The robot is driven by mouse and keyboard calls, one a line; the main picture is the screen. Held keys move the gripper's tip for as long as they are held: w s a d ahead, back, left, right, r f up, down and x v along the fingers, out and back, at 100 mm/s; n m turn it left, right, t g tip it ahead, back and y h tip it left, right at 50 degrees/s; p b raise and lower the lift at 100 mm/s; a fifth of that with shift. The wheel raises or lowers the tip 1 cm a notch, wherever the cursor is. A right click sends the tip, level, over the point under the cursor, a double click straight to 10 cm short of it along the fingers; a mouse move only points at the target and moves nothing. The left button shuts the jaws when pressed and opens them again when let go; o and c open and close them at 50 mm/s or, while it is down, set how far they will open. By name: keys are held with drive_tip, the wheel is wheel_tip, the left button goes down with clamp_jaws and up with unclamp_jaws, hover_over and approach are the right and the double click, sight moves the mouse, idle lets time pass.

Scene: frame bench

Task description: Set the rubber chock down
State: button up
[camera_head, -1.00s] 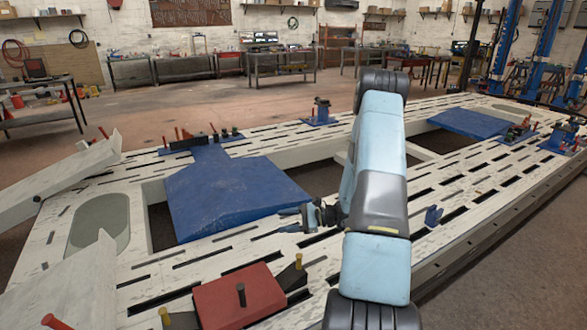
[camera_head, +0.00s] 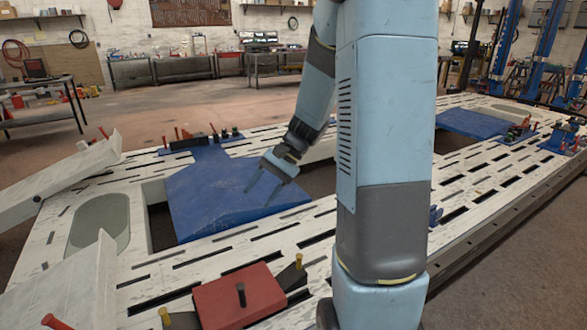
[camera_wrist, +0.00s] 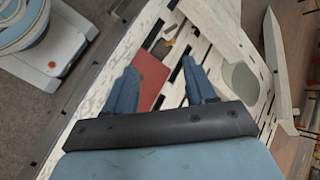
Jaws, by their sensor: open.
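My gripper (camera_head: 262,196) hangs open above the blue plate in the head view, its two fingers apart and pointing down to the left. In the wrist view the open jaws (camera_wrist: 159,71) have nothing between them, and the bench lies some way beyond. I cannot make out a piece that is surely the rubber chock. My arm hides part of the bench at centre right.
The slotted white frame bench (camera_head: 250,235) has openings beside the blue plate (camera_head: 215,187). Sloping white ramps (camera_head: 62,180) rise at the left. Clamp fixtures (camera_head: 195,143) stand along the far edge. A small blue fixture (camera_head: 435,215) stands right of my arm.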

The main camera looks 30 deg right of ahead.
drive_tip(key=s+r+n+t+h, duration=0.6)
drive_tip(key=s+r, duration=0.9)
drive_tip(key=s, duration=0.3)
drive_tip(key=n+h, duration=0.1)
drive_tip(key=h, duration=0.1)
drive_tip(key=shift+s+a+h, duration=0.15)
drive_tip(key=shift+h, duration=0.15)
